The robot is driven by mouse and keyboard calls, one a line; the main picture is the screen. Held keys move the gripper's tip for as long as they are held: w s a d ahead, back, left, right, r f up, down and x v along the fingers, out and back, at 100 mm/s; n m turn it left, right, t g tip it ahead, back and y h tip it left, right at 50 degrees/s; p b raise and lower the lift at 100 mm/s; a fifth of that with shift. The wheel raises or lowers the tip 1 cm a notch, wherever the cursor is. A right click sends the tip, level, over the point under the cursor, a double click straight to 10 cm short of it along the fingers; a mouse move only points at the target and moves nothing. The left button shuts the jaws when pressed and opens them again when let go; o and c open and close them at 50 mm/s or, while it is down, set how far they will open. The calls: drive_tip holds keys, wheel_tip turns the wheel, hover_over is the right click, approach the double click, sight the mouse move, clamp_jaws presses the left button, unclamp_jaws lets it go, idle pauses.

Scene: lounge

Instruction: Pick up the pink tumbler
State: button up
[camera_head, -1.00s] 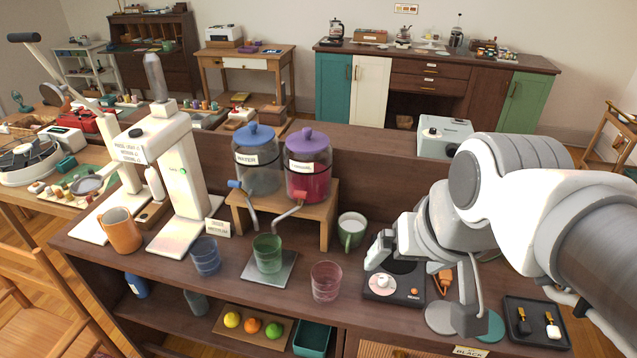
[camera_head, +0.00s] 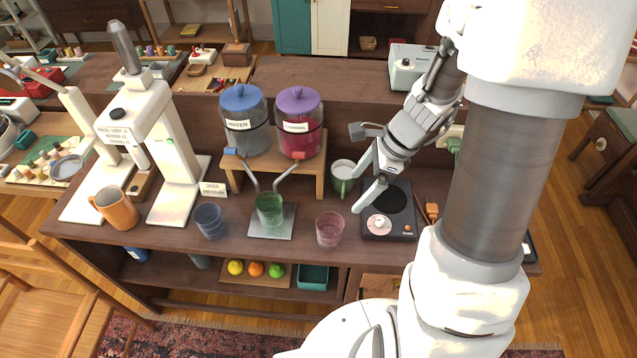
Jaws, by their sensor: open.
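The pink tumbler (camera_head: 330,229) is a clear pinkish glass standing upright near the front edge of the dark wooden counter (camera_head: 295,238). It is right of the green tumbler and left of the black hot plate. My gripper (camera_head: 360,191) is open and empty. Its two fingers point down and left, above and to the right of the pink tumbler.
A green tumbler (camera_head: 270,209) on a metal plate and a blue tumbler (camera_head: 209,221) stand to the left. The hot plate (camera_head: 388,211) is to the right. Two drink dispensers (camera_head: 299,124) stand behind on a wooden stand.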

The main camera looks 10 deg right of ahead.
drive_tip(key=b, duration=0.2)
approach(330, 224)
drive_tip(key=s+a, duration=0.2)
drive_tip(key=a, duration=0.1)
drive_tip(key=shift+b+x, duration=0.45)
drive_tip(key=shift+x, duration=1.95)
drive_tip(key=shift+s+d, duration=0.1)
clamp_jaws()
